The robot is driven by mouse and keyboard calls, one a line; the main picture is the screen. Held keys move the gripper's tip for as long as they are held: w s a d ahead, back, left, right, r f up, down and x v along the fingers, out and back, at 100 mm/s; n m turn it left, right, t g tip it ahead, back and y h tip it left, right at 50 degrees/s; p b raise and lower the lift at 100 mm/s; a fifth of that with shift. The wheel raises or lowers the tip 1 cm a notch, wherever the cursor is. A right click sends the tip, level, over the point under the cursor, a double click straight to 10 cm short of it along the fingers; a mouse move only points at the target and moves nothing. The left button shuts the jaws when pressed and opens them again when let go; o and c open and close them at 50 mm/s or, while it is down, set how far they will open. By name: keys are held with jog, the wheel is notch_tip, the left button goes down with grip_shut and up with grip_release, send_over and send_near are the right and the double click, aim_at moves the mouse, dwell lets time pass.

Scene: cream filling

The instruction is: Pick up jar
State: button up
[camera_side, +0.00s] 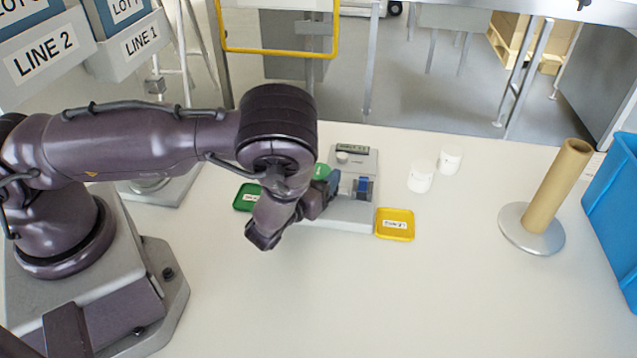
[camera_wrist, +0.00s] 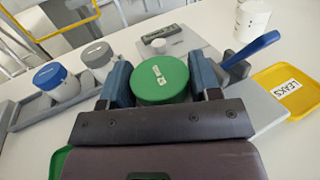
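A jar with a green lid (camera_wrist: 160,80) stands at the grey device in the wrist view, with a small label on the lid. Its body is mostly hidden. In the side view only part of the green lid (camera_side: 321,171) shows beside my gripper. My gripper (camera_wrist: 162,85) has its two blue-padded fingers on either side of the jar, very close to the lid's edges. Whether the pads press on the jar cannot be told. In the side view my gripper (camera_side: 325,190) reaches toward the device from the front left, and my arm partly hides it.
The grey device (camera_side: 350,212) has a blue lever (camera_wrist: 258,47). A green tray (camera_side: 246,196) lies left, a yellow tray (camera_side: 395,232) right. Blue-lidded (camera_wrist: 53,75) and grey-lidded (camera_wrist: 97,54) jars sit left. A cardboard tube (camera_side: 556,185) stands right; the front table is clear.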

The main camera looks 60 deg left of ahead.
jog(key=c, duration=0.5)
jog(key=shift+o, duration=0.2)
jog(key=shift+r, duration=0.1)
